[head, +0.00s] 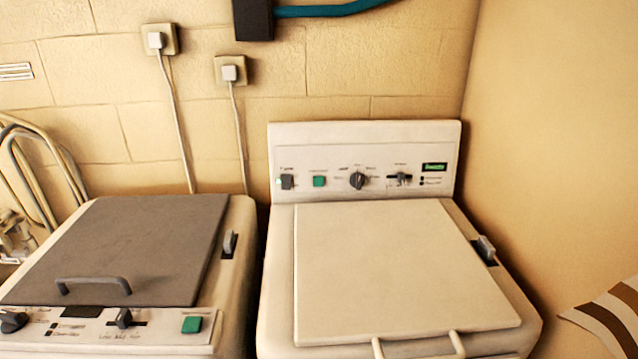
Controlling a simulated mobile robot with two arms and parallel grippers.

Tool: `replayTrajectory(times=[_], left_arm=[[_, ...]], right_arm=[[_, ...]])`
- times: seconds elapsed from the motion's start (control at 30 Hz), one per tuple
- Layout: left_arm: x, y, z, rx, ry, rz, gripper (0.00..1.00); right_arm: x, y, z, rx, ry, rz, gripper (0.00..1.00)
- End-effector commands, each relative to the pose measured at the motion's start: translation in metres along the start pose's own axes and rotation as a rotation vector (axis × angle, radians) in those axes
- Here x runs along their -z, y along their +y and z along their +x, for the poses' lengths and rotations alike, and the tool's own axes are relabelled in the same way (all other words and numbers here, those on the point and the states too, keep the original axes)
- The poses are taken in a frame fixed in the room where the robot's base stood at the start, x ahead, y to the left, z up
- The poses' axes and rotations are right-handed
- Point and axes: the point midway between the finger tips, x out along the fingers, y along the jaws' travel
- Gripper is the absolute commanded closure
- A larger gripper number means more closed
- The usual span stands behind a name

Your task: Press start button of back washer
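Two top-loading washers stand side by side. The right washer (275,290) is cream, with its control panel (340,135) upright at the rear and a shut cream lid (395,270). Its panel carries a green button (319,181), a dark switch (287,182), a round knob (358,180), a slider (402,179) and a lit green display (435,167). The left washer (238,262) has a shut grey lid (135,240), with its panel along the front edge, bearing a green button (192,324). The small labels are unreadable. Neither gripper is in view.
A stone wall (350,70) stands behind, with two plugged sockets (158,40) and a blue-green hose (335,10) above. A plain wall (560,150) closes the right side, with striped cloth (610,315) at lower right. Curved metal tubing (45,150) is at left.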

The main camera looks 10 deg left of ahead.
Motion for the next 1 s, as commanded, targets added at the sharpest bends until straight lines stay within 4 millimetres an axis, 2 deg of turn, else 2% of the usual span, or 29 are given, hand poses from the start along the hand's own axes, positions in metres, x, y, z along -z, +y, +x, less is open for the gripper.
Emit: replayTrajectory(times=[0.03,0.07,0.1,1.0], left_arm=[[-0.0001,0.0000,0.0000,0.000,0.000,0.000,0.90],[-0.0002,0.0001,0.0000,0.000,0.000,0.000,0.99],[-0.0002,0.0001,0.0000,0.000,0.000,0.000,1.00],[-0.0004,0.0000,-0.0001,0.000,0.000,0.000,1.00]], right_arm=[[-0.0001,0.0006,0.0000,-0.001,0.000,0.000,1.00],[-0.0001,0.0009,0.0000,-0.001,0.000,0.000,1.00],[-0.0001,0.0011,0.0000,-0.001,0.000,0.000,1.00],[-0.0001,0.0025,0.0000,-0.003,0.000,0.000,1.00]])
